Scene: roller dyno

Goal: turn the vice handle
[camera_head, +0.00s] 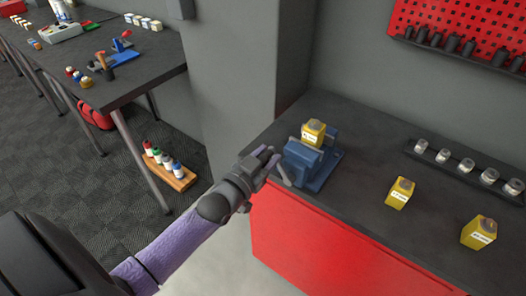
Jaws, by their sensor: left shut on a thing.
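The blue vice (318,170) stands on the dark top of the red workbench, near its left front edge. A yellow box-like item with a white label (313,134) sits upright at the top of the vice jaws. The grey vice handle (284,177) is on the vice's left front side. My left gripper (268,161) reaches in from the left and is shut on the vice handle; its fingers hide part of the handle. My right gripper is not in view.
Two more yellow labelled items (400,193) (479,233) stand to the right on the red workbench (330,250). A dark rack with several clear jars (443,156) lies behind them. A grey pillar (240,70) rises behind the vice. Another table (140,65) is at the left.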

